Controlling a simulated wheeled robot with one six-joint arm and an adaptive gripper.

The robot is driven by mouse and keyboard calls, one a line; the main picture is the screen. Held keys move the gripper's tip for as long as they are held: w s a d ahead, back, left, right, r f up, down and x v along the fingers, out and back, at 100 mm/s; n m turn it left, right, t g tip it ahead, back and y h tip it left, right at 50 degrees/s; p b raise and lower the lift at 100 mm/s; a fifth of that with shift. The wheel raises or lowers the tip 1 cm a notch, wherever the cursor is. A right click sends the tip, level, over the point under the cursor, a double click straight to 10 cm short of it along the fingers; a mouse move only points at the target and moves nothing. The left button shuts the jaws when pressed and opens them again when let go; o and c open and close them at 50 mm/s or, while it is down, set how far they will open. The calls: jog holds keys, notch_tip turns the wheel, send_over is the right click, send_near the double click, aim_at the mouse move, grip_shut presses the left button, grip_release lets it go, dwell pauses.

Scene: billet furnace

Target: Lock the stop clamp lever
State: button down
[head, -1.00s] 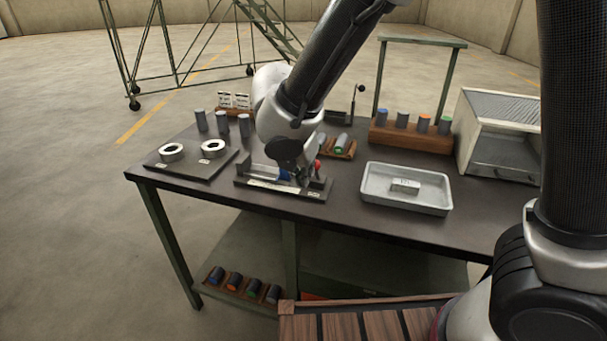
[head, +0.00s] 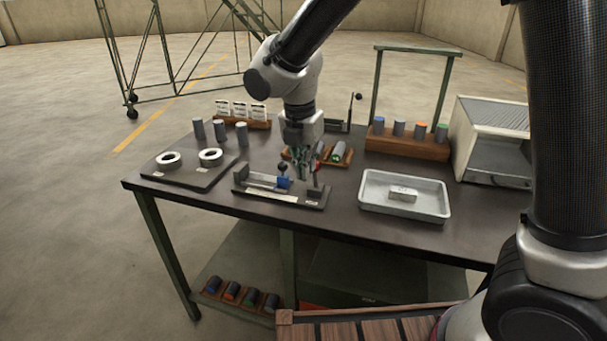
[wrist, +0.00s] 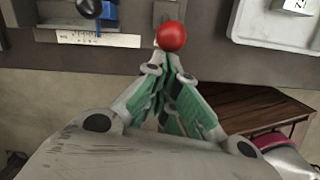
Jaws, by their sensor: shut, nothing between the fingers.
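The stop fixture (head: 258,194) lies along the front of the bench, with a scale strip on its front edge. A blue stop block (head: 284,183) with a black knob (head: 283,166) sits on it. A lever with a red ball knob (wrist: 171,36) stands at the fixture's right part; in the head view my gripper partly hides it. My gripper (wrist: 163,66) is shut and empty, pointing down, its fingertips right beside the red ball in the wrist view. I cannot tell whether they touch it. In the head view my gripper (head: 306,166) is over the fixture's right end.
A grey tray (head: 374,206) with a metal block (head: 403,193) is to the right. A plate (head: 208,177) with two rings is to the left. Behind stand a small wooden rack (head: 333,161), a wooden block with several cylinders (head: 407,144) and card holders (head: 243,122).

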jog(key=w+d+r+g+y, duration=0.1)
jog(key=w+d+g+y, duration=0.1)
jog(key=w+g, duration=0.5)
jog(key=shift+w+d+r+y, duration=0.3)
jog(key=shift+w+d, duration=0.35)
jog(key=shift+w, duration=0.45)
jog(key=w+r, duration=0.3)
jog(key=r, duration=0.8)
jog(key=shift+w, duration=0.2)
